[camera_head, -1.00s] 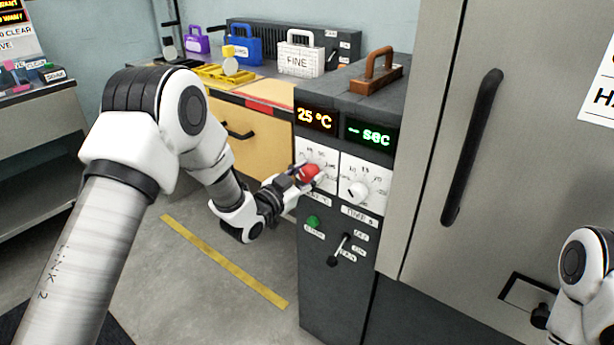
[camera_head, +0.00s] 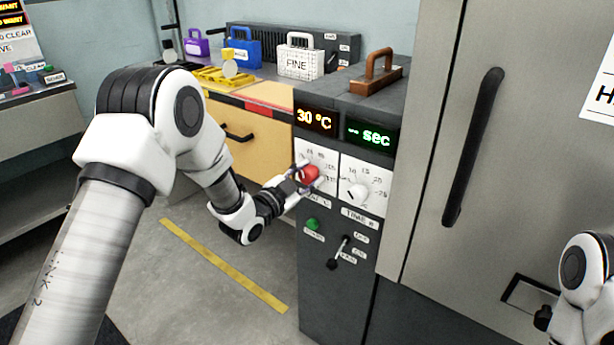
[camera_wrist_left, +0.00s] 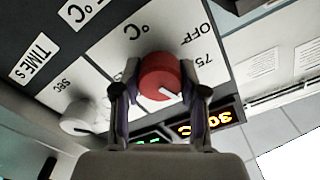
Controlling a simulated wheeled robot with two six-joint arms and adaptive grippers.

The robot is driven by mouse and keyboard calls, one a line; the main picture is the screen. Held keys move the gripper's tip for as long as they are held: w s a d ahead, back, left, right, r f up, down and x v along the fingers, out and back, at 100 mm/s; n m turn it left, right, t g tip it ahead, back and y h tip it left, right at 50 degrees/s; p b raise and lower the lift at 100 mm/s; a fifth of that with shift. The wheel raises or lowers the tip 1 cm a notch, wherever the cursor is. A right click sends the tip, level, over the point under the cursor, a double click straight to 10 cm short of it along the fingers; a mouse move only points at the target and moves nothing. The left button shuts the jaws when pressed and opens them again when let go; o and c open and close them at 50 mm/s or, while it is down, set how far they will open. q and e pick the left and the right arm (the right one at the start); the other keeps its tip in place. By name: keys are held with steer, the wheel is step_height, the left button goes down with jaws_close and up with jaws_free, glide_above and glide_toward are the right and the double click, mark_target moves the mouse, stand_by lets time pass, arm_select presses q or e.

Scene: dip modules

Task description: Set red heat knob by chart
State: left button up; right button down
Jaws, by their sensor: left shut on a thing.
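The red heat knob (camera_head: 309,174) is on a white dial plate on the front of the dark grey machine. My left gripper (camera_head: 300,177) is shut on it, with one finger on each side. In the left wrist view the red knob (camera_wrist_left: 163,77) with its white pointer line sits between the fingers (camera_wrist_left: 160,95); the view is turned over. The orange display (camera_head: 317,119) above it reads 30 °C. Part of the dial scale is hidden by the gripper. My right arm shows at the right edge, but its fingertips cannot be made out.
The white time knob (camera_head: 357,192) is close to the right, under a green display (camera_head: 370,134) reading "-- sec". A green button (camera_head: 313,223) and a black lever (camera_head: 339,252) are below. A brown-handled block (camera_head: 377,74) lies on top.

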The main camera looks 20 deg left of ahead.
arm_select(q)
steer(key=o, duration=1.1)
steer(key=shift+o, duration=0.2)
steer(key=shift+s, duration=0.1)
steer(key=v, duration=1.1)
steer(key=shift+s, duration=0.4)
steer(key=shift+a, duration=0.15)
